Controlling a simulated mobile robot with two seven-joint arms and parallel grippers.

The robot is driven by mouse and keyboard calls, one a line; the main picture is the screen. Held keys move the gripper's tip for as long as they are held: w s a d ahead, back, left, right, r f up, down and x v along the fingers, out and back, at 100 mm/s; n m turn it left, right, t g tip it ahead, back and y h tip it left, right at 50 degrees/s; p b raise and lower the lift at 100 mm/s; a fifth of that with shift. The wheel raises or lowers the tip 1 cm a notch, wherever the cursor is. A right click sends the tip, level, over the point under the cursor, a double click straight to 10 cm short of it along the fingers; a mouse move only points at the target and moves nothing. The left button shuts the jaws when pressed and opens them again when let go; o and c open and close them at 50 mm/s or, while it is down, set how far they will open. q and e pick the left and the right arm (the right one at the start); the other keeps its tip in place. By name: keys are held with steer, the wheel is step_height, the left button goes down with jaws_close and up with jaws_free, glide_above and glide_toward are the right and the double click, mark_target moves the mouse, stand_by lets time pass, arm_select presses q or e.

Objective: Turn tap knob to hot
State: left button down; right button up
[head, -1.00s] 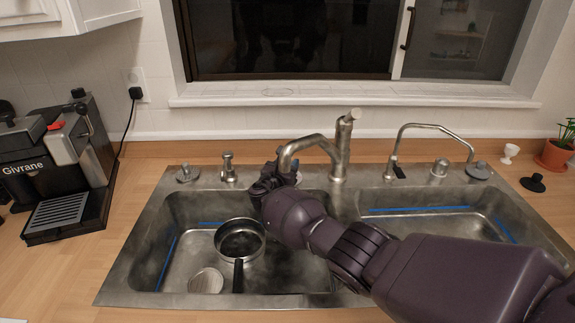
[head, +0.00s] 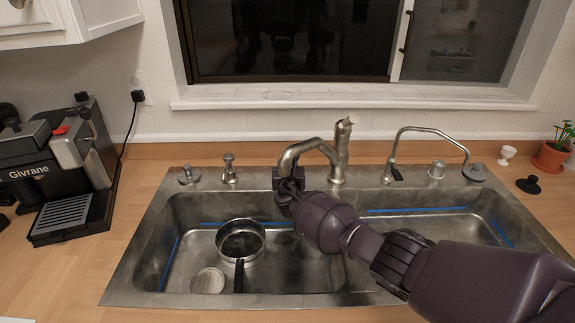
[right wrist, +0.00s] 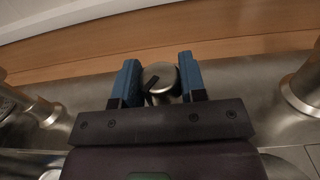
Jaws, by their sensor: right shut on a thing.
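The tap (head: 338,157) has a curved metal spout and a short lever on top, and stands at the back of the sink between the two basins. In the right wrist view a short round metal knob (right wrist: 160,76) with a dark mark on its top sits between my blue right fingers. My right gripper (right wrist: 160,82) is shut on this knob. In the head view my right gripper (head: 286,178) is at the back rim of the left basin, just below the spout, and hides the knob. My left gripper is not in view.
The left basin holds a pot (head: 241,243) and a round pale disc (head: 208,281). A soap dispenser (head: 229,170) stands left of my gripper. A thin second faucet (head: 428,128) stands right of the tap. A coffee machine (head: 60,170) is at the far left.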

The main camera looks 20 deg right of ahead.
steer(key=n+y, duration=0.1)
steer(key=n+y+b, duration=0.1)
steer(key=y, duration=0.1)
steer(key=shift+d+f+t+y+b, duration=0.1)
steer(key=shift+f+t+y+b, duration=0.2)
steer(key=shift+n+y+b, duration=0.75)
steer(key=shift+n+y, duration=0.25)
steer(key=shift+y, duration=0.1)
steer(key=shift+r+n+y+b, duration=0.1)
steer(key=shift+n+y+b, duration=0.2)
steer(key=shift+y, duration=0.4)
steer(key=shift+r, duration=0.1)
steer(key=o, duration=0.9)
steer(key=shift+r, duration=0.1)
